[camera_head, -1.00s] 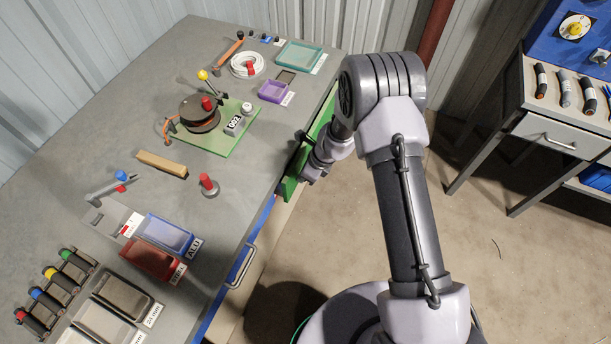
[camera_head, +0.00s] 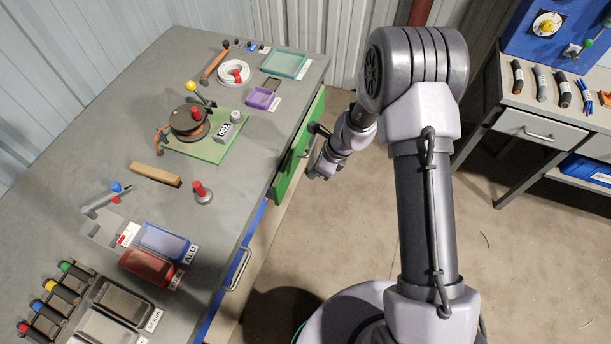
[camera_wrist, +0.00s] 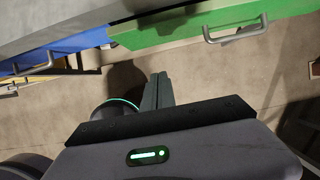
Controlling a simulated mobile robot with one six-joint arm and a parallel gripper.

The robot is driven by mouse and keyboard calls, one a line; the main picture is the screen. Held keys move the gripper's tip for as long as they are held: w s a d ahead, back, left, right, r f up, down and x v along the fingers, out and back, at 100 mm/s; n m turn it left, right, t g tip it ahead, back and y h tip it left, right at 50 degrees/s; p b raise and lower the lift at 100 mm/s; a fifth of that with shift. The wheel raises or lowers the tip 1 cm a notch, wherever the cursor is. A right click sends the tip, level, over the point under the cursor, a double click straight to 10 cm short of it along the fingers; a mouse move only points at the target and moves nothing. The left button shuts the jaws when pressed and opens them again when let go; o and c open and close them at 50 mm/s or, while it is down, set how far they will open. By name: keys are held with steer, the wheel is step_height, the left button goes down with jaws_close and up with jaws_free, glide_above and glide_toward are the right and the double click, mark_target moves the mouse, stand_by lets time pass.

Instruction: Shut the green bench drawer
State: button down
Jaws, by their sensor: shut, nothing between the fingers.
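The green drawer (camera_head: 293,163) is at the far right side of the bench. In the head view my gripper (camera_head: 316,172) is just right of the green front, partly hidden by my wrist.
A blue drawer front (camera_head: 243,245) with a grey handle sits nearer on the same bench side. The bench top (camera_head: 235,150) carries trays, a reel on a green board and tools. A second bench with a drawer (camera_head: 540,130) stands at right. Open floor (camera_head: 410,210) lies between.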

steer(key=t+y+b, duration=0.3)
steer(key=y+b, duration=0.5)
steer(key=y, duration=0.2)
glide_toward(285, 184)
steer(key=b+x, duration=0.3)
steer(key=x, duration=0.2)
steer(key=shift+a+f+b, duration=0.2)
steer(key=shift+b, duration=0.1)
steer(key=shift+w+a+r, duration=0.15)
steer(key=shift+w+a, duration=0.05)
steer(key=shift+a, duration=0.3)
